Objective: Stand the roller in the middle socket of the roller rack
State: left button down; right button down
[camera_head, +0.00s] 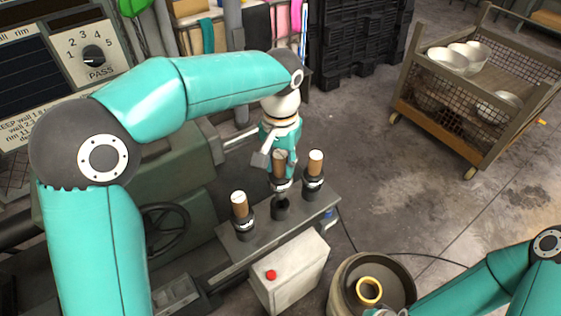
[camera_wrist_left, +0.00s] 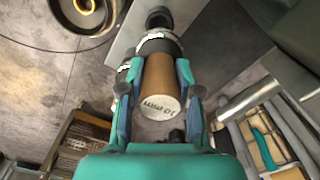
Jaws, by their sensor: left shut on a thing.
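My left gripper (camera_head: 281,182) is shut on a roller with a brown handle (camera_head: 279,160), held roughly upright over the middle socket (camera_head: 280,208) of the roller rack (camera_head: 222,237). In the left wrist view, the fingers (camera_wrist_left: 158,98) close on both sides of the roller's handle (camera_wrist_left: 157,77), whose pale lettered end faces the camera. A dark collar lies beyond it, with the socket (camera_wrist_left: 158,18) farther on. I cannot tell whether the roller's lower tip is inside the socket. My right gripper is out of view; only its arm shows at the lower right.
Other rollers stand in the left (camera_head: 240,206) and right (camera_head: 315,163) sockets, close on either side. A light box with a red button (camera_head: 271,275) fronts the rack. A round drum (camera_head: 340,285) holds a yellow ring. A cart (camera_head: 437,118) with bowls stands at upper right.

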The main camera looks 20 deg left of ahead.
aim_at(280, 154)
pick_arm(q)
notch_tip(280, 154, down, 2)
jog(key=shift+f+b, duration=0.25)
jog(key=shift+b, duration=0.7)
jog(key=shift+f+b, duration=0.9)
jog(key=shift+f, duration=0.95)
jog(key=c, duration=0.7)
grip_release()
jog(key=shift+s, duration=0.1)
notch_tip(280, 154, up, 12)
jog(key=shift+f, duration=0.1)
